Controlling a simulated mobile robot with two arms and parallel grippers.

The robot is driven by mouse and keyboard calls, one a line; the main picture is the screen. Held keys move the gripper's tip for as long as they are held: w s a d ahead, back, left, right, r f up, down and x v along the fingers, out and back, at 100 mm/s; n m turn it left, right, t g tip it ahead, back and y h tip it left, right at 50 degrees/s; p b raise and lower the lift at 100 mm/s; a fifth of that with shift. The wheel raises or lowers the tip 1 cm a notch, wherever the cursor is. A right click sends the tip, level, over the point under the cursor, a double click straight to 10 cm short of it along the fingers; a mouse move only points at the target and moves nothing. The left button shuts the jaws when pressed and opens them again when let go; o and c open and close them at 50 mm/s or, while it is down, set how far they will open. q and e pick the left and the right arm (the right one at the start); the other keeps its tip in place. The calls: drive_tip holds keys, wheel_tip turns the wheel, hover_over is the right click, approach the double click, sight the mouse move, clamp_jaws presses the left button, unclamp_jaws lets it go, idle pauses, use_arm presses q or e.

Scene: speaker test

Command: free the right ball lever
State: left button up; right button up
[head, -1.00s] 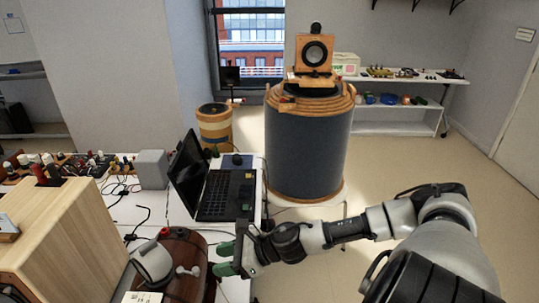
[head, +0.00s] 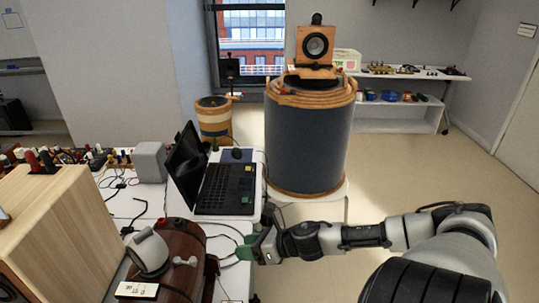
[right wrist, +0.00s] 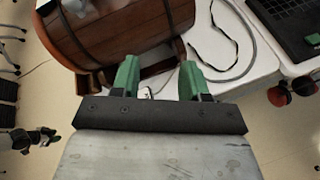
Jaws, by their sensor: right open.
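A dark reddish-brown wooden barrel (head: 182,240) lies on the white table at lower centre; it also shows in the right wrist view (right wrist: 130,45), with dark bands. Its small pale grey lever-like fitting (head: 185,262) sits beside a grey-and-white round part (head: 150,252). I cannot tell for certain which fitting is the right ball lever. My right gripper (head: 242,252) is open and empty at the barrel's right side, near the table edge.
An open laptop (head: 225,190) stands behind the barrel, with loose cables on the table (right wrist: 232,60). A light wooden box (head: 65,225) is at left. Red round parts (right wrist: 278,95) show by the table edge. A large blue drum (head: 308,140) stands behind. Floor at right is clear.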

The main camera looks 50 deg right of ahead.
drive_tip(key=d+f+m+h+b, duration=0.1)
drive_tip(key=d+f+m+h, duration=0.1)
drive_tip(key=f, duration=0.5)
drive_tip(key=s+d+f+m+h+b, duration=0.1)
drive_tip(key=d+f+m+h+b, duration=0.1)
drive_tip(key=d+f+m, duration=0.2)
wheel_tip(320, 180, down, 3)
drive_tip(key=m, duration=0.3)
drive_tip(key=shift+d+f+m, duration=0.15)
drive_tip(key=shift+d+m, duration=0.15)
drive_tip(key=shift+d, duration=0.1)
